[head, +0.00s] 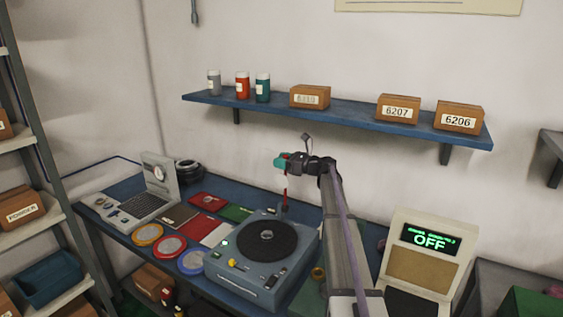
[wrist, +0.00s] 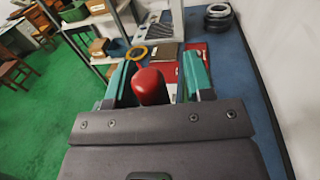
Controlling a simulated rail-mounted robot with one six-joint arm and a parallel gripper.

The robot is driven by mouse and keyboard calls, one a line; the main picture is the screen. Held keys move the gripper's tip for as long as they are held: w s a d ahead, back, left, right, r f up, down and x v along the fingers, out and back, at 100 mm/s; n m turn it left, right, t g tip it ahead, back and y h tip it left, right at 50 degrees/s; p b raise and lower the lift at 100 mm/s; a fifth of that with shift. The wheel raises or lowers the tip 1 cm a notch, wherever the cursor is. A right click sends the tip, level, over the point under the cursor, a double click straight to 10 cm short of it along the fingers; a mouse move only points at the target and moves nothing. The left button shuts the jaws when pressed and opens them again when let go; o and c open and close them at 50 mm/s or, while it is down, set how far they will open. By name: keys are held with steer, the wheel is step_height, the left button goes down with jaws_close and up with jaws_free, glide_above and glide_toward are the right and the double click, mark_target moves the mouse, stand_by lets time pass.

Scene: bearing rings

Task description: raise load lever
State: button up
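The load lever (head: 285,190) is a thin upright rod with red on it, at the back edge of the blue-grey machine (head: 262,262) with a dark round plate. Its red knob (wrist: 151,86) shows large in the wrist view, between my teal fingers. My gripper (head: 280,161) is at the lever's top in the head view. The fingers stand apart on either side of the knob, and a narrow gap seems to show on the right. Whether the left finger touches the knob is unclear. The lower rod is hidden in the wrist view.
A display box (head: 428,262) at the right reads OFF. A grey device with a raised lid (head: 158,185), coloured rings (head: 170,246) and flat mats (head: 203,202) lie on the blue bench left of the machine. A wall shelf (head: 345,115) with boxes and jars hangs behind my gripper.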

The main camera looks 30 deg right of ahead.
steer(key=v, duration=1)
steer(key=shift+s+d, duration=0.25)
steer(key=shift+s, duration=0.1)
steer(key=s+a+f+n+g+h, duration=0.3)
steer(key=s+a+f+n+g, duration=0.2)
steer(key=s+a+f+n, duration=0.3)
steer(key=s+a+f+n+g+h, duration=0.3)
steer(key=s+a+f+n+g, duration=0.25)
steer(key=s+a+n, duration=0.45)
steer(key=s+a+f+n+g+h, duration=0.1)
steer(key=s+a+n+h, duration=0.1)
steer(key=s+a, duration=0.4)
steer(key=s+a+f+n+h, duration=0.1)
steer(key=s+a+n+h, duration=0.1)
steer(key=s+a+n, duration=0.2)
steer(key=s+a+f+n+g+h, duration=0.1)
steer(key=s+a+n+h, duration=0.1)
steer(key=s+a, duration=0.5)
steer(key=shift+s+a+f+n+g, duration=0.3)
steer(key=shift+f+n+g, duration=0.05)
steer(key=shift+n, duration=0.45)
